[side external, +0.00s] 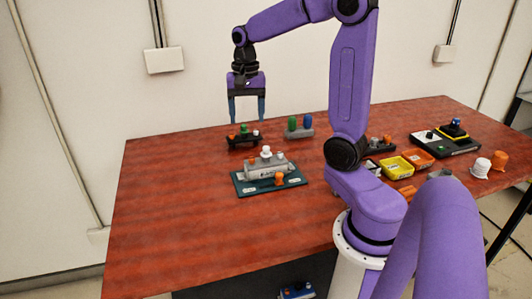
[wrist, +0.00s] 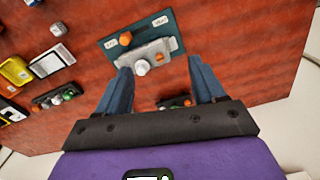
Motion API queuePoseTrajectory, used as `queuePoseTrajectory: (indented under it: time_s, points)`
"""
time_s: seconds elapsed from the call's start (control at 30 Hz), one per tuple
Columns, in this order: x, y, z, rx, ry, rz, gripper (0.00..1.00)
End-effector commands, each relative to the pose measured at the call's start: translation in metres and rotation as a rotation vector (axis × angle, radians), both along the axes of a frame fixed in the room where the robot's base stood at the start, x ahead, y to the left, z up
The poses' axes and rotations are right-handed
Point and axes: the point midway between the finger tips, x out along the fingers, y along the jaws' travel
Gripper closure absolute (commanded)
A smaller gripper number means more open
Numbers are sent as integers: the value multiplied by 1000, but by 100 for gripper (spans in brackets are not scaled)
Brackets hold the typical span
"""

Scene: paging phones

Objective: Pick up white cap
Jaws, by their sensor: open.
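My gripper (side external: 246,112) is open and empty, pointing down above the back left of the table. A dark rack (side external: 243,141) with orange, green and white caps stands below it. A white cap (side external: 266,151) stands upright on a grey holder (side external: 268,168) on a teal board; this cap also shows in the wrist view (wrist: 142,67), between the fingers and apart from them. A small white cap (side external: 256,133) sits at the right end of the dark rack. A larger white cap (side external: 480,168) stands at the far right. In the wrist view my gripper (wrist: 160,68) partly frames the holder.
An orange cap (side external: 279,179) is at the teal board's front. A grey block (side external: 300,133) bears green and blue cylinders. Yellow (side external: 397,168) and orange (side external: 417,157) trays, a black box and another orange cap (side external: 499,160) lie right. The left and front table are clear.

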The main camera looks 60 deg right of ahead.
Motion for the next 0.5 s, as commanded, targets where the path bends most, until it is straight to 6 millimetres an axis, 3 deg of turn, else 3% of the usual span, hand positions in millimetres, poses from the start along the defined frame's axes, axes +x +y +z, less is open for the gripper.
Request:
queuePoseTrajectory:
  time_s: [0.1, 0.23, 0.37, 0.5]
  points:
    - [4, -39, 4, 1, 2, -221, 31]
    - [1, -72, 8, 2, 4, -415, 31]
    - [-2, -92, 11, 3, 6, -534, 31]
    - [-5, -100, 9, 3, 8, -582, 31]
